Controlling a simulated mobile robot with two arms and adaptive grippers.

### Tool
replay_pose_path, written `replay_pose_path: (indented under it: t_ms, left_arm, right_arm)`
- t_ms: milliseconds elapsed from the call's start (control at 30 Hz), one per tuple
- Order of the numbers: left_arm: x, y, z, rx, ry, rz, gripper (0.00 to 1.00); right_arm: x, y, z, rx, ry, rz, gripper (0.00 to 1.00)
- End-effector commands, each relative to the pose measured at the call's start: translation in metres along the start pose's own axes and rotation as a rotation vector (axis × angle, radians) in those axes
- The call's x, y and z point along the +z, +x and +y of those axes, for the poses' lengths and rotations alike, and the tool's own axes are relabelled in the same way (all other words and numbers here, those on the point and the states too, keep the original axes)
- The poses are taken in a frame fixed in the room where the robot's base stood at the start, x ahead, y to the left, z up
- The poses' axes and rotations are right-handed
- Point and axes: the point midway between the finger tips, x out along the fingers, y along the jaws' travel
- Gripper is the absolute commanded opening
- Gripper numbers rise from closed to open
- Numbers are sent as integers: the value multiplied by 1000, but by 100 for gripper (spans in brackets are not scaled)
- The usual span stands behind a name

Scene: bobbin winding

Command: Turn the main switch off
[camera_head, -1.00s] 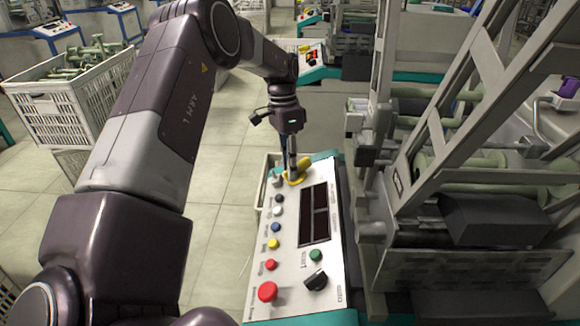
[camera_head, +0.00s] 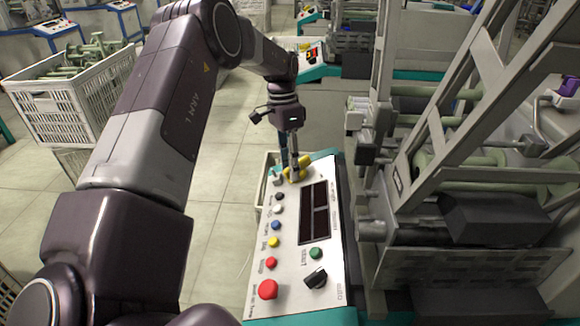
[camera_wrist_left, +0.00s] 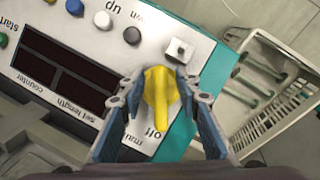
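The main switch is a yellow knob with a raised handle at the far end of the control panel (camera_head: 262,262). It shows in the head view (camera_head: 304,161) and fully in the left wrist view (camera_wrist_left: 158,92), where its handle points toward the "off" print. My left gripper (camera_head: 289,171) is above it, pointing down. In the left wrist view my left gripper (camera_wrist_left: 160,115) is open, with one finger on each side of the yellow handle and gaps between. Whether a fingertip touches the knob I cannot tell. My right gripper is out of view.
A small metal toggle (camera_wrist_left: 180,50) sits beside the switch. Several coloured buttons, a red one (camera_head: 268,289) nearest, and a black knob (camera_head: 316,277) are on the panel. Machine frames (camera_head: 400,180) stand at right. A crate of bobbins (camera_head: 60,110) stands at left.

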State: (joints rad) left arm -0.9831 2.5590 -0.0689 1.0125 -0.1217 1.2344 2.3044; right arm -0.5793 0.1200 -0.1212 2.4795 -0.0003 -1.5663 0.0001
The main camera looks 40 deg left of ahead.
Motion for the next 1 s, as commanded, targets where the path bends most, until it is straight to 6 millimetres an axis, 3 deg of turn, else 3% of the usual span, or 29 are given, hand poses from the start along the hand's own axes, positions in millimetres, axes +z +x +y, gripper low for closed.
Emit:
replay_pose_path:
  t_ms: [233,700,1000]
  left_arm:
    - [-1,-17,0,-3,1,4,30]
    - [-1,-106,-1,-1,0,1,30]
    - [0,-120,0,1,0,-1,30]
  right_arm:
    - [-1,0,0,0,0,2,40]
    - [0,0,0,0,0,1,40]
    - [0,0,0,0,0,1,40]
